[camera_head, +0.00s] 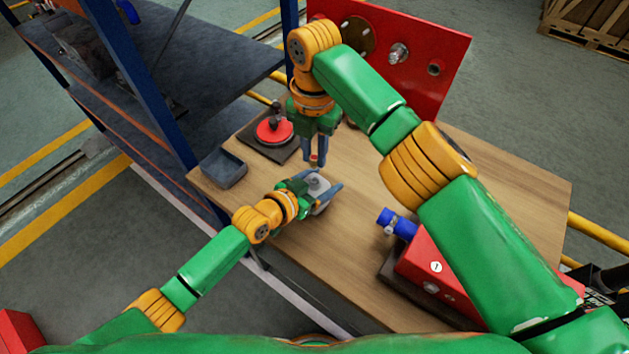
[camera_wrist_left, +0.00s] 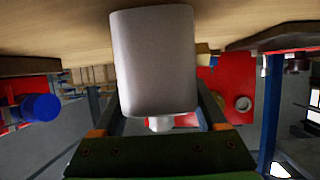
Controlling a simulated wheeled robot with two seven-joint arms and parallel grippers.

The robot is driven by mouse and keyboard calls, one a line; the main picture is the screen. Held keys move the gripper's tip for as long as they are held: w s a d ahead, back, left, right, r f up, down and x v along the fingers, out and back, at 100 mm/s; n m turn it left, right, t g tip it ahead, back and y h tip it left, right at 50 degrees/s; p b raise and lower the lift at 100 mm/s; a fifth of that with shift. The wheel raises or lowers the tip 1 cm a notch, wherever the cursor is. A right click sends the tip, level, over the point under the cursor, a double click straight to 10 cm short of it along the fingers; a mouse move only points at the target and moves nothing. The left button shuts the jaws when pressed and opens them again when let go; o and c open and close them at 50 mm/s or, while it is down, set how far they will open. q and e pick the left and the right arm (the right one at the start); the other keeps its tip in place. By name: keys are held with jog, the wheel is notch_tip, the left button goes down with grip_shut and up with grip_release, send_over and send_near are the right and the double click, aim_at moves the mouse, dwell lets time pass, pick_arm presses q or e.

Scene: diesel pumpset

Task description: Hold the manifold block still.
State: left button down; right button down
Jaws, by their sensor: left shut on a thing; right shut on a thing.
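The manifold block (camera_head: 322,192) is a grey block above the wooden table. My left gripper (camera_head: 325,192) comes in from the left and is shut on it, one finger on each side. In the left wrist view the block (camera_wrist_left: 154,60) fills the upper middle, with a pale fitting (camera_wrist_left: 160,124) sticking out of it. My right gripper (camera_head: 315,162) points down just above the block and is shut on a small red and brass-coloured part (camera_head: 313,158). I cannot tell whether this part touches the block.
A grey tray (camera_head: 223,169) and a dark plate with a red disc (camera_head: 274,130) stand at the table's left. A red panel (camera_head: 420,50) stands behind. A red unit with a blue pipe end (camera_head: 392,220) is at right. The table middle (camera_head: 365,190) is clear.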

jog(key=shift+r, duration=0.5)
pick_arm(q)
grip_release()
jog(key=shift+s, duration=0.1)
